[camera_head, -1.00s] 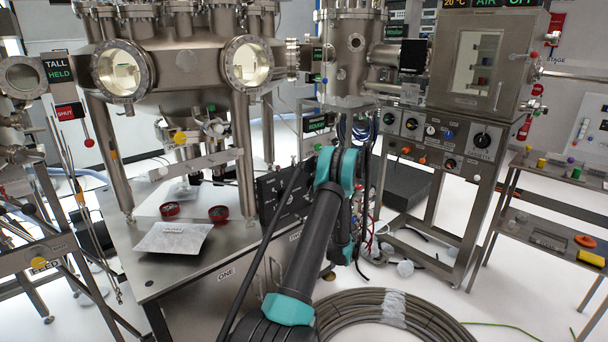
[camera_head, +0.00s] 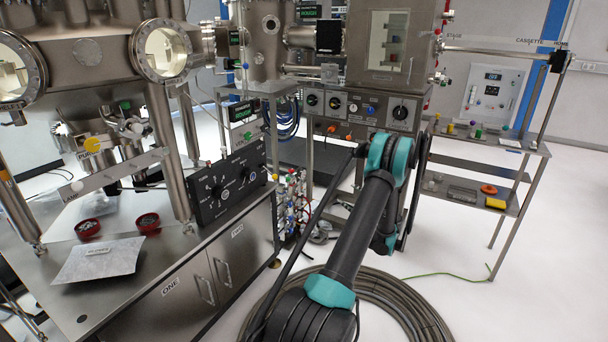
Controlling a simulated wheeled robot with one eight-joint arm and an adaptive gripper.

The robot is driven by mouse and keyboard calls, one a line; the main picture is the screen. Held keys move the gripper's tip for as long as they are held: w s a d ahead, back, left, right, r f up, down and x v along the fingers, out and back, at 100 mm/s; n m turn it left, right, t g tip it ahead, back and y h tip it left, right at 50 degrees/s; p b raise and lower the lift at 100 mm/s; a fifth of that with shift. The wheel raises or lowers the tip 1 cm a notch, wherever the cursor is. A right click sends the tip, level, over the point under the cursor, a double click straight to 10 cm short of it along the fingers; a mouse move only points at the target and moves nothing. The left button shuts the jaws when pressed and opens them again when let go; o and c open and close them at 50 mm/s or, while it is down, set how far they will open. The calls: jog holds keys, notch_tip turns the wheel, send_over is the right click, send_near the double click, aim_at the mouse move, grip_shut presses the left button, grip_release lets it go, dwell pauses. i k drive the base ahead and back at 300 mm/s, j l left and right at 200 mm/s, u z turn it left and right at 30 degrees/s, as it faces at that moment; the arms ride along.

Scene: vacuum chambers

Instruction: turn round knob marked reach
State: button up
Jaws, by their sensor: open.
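A black control box (camera_head: 228,182) with several round knobs stands on the right edge of the steel bench at left. The small labels are too small to read, so I cannot tell which knob is marked reach. My arm rises from the bottom middle and bends in front of the grey panel's stand. My gripper does not show in this view.
The steel bench (camera_head: 180,262) holds two red-rimmed dishes (camera_head: 148,222) and a foil sheet (camera_head: 98,260). A coiled hose (camera_head: 408,302) lies on the floor around my arm's base. A shelf rack (camera_head: 490,145) stands at right. The white floor at lower right is mostly clear.

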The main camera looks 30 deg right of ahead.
aim_at(246, 174)
jog(key=z, duration=0.4)
jog(key=i+j+z, duration=0.1)
jog(key=j, duration=0.25)
jog(key=i+j+z, duration=0.2)
jog(key=j, duration=0.45)
jog(key=i, duration=0.1)
